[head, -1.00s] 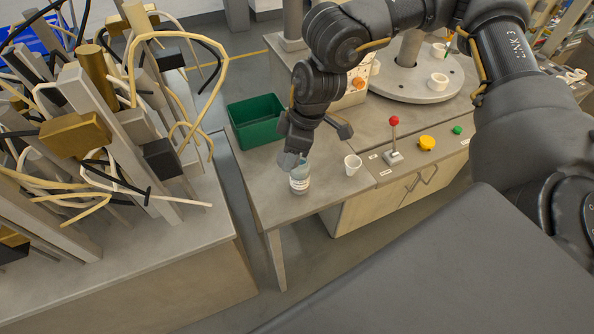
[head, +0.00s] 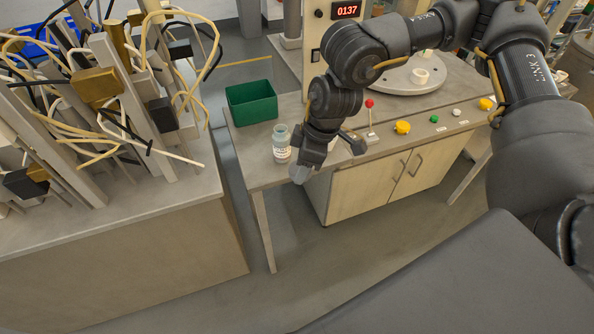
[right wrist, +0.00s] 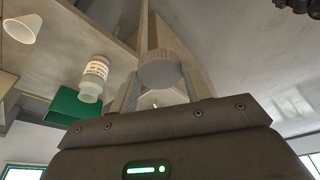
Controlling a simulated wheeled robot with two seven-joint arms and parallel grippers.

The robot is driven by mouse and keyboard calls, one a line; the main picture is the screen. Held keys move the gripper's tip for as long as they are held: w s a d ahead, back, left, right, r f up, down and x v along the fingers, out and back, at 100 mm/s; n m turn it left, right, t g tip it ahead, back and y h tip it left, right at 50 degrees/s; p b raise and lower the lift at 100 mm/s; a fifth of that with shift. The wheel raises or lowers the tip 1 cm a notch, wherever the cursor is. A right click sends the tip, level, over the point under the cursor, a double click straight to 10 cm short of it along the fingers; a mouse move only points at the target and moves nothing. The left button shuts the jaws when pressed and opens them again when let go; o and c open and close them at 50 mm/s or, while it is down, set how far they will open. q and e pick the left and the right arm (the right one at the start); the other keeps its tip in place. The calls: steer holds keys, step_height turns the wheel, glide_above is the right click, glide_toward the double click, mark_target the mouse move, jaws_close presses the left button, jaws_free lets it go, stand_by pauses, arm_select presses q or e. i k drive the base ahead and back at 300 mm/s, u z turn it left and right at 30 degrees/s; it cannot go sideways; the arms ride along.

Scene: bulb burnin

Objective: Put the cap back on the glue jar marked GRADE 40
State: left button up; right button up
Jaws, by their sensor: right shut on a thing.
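The glue jar (head: 282,147) stands upright on the left part of the bench, clear with a white label too small to read. Its mouth shows no cap. In the right wrist view the jar (right wrist: 95,78) is left of my fingers. My right gripper (head: 300,174) is just right of the jar and toward the bench's front edge, apart from it. In the right wrist view my right gripper (right wrist: 160,88) is shut on a round grey cap (right wrist: 160,70) between its fingertips. My left gripper is out of view.
A green bin (head: 252,103) stands behind the jar. A white cup (right wrist: 22,28) shows in the right wrist view. A red-knobbed lever (head: 369,118) and a yellow button (head: 402,127) are to the right. A rack of wires (head: 110,90) stands left, across a gap.

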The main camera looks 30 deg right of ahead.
mark_target(281, 136)
steer(key=k, duration=0.4)
steer(key=z, duration=1.95)
steer(key=i, duration=1.45)
steer(key=u, duration=2.35)
